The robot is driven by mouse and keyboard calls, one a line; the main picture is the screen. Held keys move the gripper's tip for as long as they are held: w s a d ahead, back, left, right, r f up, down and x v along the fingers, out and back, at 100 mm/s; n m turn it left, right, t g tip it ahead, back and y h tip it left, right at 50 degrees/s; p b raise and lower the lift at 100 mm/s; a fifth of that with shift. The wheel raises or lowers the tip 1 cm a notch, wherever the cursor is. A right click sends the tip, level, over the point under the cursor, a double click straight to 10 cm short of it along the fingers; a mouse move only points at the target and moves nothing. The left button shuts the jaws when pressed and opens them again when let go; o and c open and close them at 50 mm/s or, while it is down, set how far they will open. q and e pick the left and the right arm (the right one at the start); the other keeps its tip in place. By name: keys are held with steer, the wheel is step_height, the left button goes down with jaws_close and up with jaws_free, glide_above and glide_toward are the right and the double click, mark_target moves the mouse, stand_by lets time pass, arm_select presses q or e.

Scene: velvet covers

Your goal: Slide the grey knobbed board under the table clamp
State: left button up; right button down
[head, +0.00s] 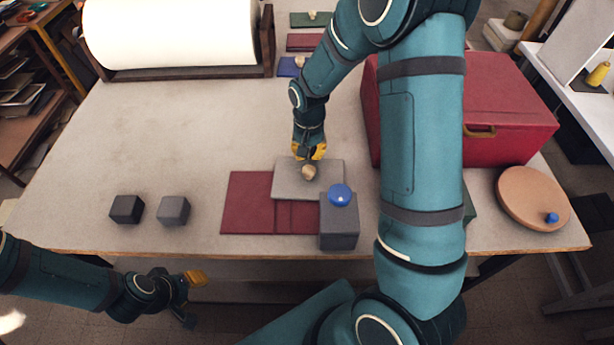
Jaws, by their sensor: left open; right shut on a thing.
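The grey knobbed board (290,184) lies over the back right part of a dark red flat cover (245,205). I cannot tell if it rests on the cover or hangs just above it. The table clamp looks to be the grey block (339,232) with a blue ball knob (340,194), at the table's front edge. It overlaps the board's front right corner in the picture. My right gripper (309,158) is shut on the board's pale knob (309,173). My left gripper (195,296) is open and empty, in front of the table's front edge.
A black cube (126,209) and a dark grey cube (173,211) stand at the front left. A red box (508,105) stands at right behind my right arm, with a round tan board (533,199) near it. A paper roll (170,32) is at the back. The table's left middle is clear.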

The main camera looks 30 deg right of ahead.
mark_target(309, 174)
steer(key=shift+s+a, duration=0.15)
steer(key=shift+s, duration=0.1)
steer(key=shift+s+a, duration=0.25)
steer(key=shift+s, duration=0.15)
steer(key=shift+s+a, duration=0.2)
steer(key=shift+s, duration=0.15)
steer(key=shift+s+a, duration=0.15)
steer(key=shift+s+a, duration=0.45)
steer(key=shift+s, duration=0.3)
steer(key=shift+s, duration=0.1)
steer(key=shift+s+a, duration=0.5)
steer(key=shift+s, duration=0.25)
